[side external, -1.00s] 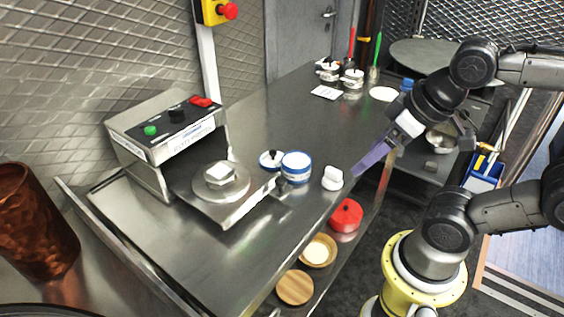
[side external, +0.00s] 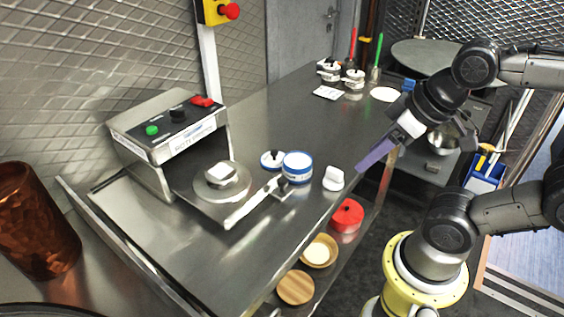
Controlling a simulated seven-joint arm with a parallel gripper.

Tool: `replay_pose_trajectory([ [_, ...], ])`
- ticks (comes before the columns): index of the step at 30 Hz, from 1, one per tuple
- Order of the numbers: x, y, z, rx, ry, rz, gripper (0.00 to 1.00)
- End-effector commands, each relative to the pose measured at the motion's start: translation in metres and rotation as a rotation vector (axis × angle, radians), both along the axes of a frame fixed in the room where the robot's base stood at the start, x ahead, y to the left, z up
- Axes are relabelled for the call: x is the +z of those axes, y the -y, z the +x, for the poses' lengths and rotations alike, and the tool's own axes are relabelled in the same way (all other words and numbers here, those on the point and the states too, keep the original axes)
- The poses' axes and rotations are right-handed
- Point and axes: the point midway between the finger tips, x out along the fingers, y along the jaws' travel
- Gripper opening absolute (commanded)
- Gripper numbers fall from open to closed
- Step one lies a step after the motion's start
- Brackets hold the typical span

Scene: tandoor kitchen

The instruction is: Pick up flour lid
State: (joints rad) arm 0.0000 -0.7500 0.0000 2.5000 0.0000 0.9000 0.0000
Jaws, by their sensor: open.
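A round wooden disc (side external: 296,288) lies on the lower shelf beside a wooden bowl (side external: 320,251) with pale contents that look like flour. A small white lid with a blue rim and dark knob (side external: 272,160) lies on the steel table, beside a white and blue tub (side external: 297,167). No label shows which of these is the flour lid. My gripper (side external: 362,168), with purple fingers, is open and apart from all of them. It hangs near the table's right edge, right of a white knobbed piece (side external: 334,178); the gap between its fingers is hard to see.
A press-like machine with buttons (side external: 170,127) and a steel plate with a weight (side external: 221,181) stand at the left of the table (side external: 262,235). A red container (side external: 347,215) sits on the lower shelf. Small pots (side external: 354,79) stand at the back. The table's middle is clear.

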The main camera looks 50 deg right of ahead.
Motion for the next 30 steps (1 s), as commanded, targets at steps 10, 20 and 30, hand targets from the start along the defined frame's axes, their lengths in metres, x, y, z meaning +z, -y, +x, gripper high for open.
replay_pose_trajectory([
  [10, 0.005, 0.001, -0.003, -0.206, -0.015, 0.104, 0.6],
  [20, 0.077, 0.011, 0.063, -0.905, -0.065, 0.381, 0.6],
  [30, 0.085, 0.027, 0.191, -1.56, -0.148, 0.472, 0.6],
])
